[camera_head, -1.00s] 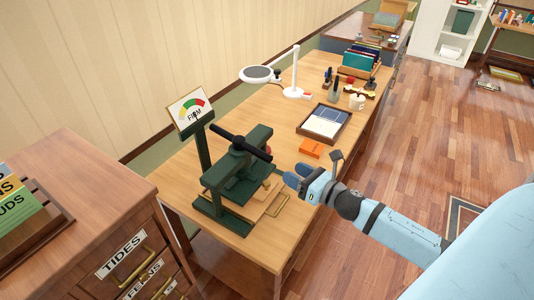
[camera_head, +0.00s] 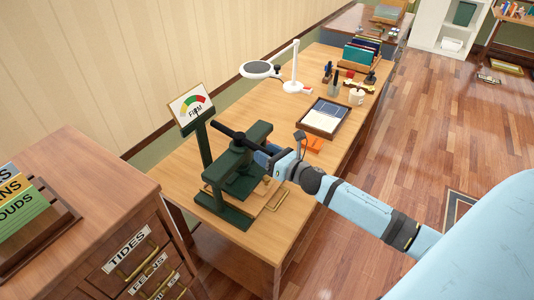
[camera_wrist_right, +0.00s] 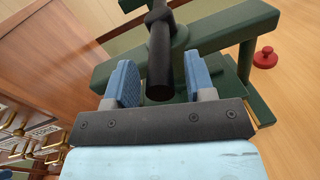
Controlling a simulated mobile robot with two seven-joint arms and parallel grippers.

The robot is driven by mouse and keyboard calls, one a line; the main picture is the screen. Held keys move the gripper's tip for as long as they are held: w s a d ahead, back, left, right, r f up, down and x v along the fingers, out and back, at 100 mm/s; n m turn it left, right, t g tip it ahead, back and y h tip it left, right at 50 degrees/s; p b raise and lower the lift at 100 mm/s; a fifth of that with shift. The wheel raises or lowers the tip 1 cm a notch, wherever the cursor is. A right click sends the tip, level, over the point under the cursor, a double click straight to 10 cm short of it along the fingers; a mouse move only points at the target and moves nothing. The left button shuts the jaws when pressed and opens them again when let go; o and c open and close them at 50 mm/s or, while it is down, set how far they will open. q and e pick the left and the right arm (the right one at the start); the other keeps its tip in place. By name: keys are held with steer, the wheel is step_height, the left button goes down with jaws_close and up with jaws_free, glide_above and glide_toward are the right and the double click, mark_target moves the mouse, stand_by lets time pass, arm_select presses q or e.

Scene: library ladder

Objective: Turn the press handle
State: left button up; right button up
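The dark green press (camera_head: 236,178) stands on the wooden desk, with a dial sign reading FIRM (camera_head: 193,106) on a post behind it. Its black bar handle (camera_head: 241,138) lies across the top. My right gripper (camera_head: 266,155) is at the handle's right end. In the right wrist view, the handle (camera_wrist_right: 159,62) points toward me between the two blue finger pads of the right gripper (camera_wrist_right: 160,84). The pads are apart, with gaps beside the bar. In the head view, the gripper partly hides the handle's near end. My left gripper is in neither view.
A wooden drawer cabinet (camera_head: 86,200) stands at the left. Open floor (camera_head: 440,120) lies to the right.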

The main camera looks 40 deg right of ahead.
jaws_close()
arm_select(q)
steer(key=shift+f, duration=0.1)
